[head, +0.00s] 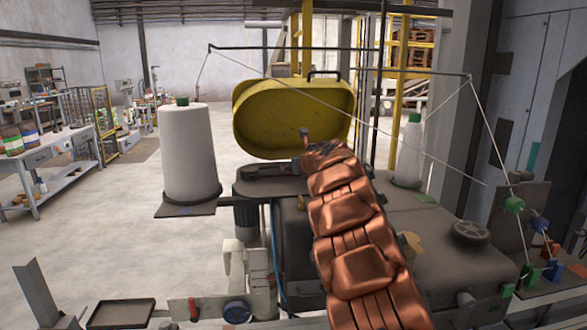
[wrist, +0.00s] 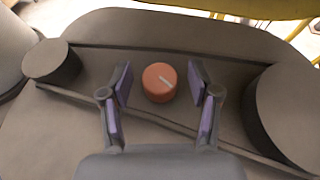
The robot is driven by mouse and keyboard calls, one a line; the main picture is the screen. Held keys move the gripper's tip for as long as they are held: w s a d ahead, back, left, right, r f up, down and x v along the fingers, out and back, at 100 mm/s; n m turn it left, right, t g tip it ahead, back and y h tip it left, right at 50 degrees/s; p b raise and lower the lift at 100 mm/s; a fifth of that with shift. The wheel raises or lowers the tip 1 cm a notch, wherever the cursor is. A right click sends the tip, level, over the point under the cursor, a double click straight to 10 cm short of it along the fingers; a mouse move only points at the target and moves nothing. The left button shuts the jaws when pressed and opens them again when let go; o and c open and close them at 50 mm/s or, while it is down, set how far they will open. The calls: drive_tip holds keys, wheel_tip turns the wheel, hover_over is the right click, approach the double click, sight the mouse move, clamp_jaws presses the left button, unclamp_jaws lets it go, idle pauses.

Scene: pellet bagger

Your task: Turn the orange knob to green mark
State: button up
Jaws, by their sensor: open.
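My gripper (wrist: 160,78) is open, with one purple-padded finger on each side of the knob and a visible gap on both sides. No green mark shows around the knob in the wrist view. In the head view my copper-coloured arm reaches over the machine, and I cannot make out the knob clearly there.
Dark round parts flank the knob, a small one (wrist: 52,62) left and a large one (wrist: 290,115) right. A yellow oval cover (head: 285,115) stands behind. White thread cones stand left (head: 188,150) and right (head: 410,150). Thin threads cross above the machine.

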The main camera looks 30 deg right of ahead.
drive_tip(key=shift+v, duration=5.75)
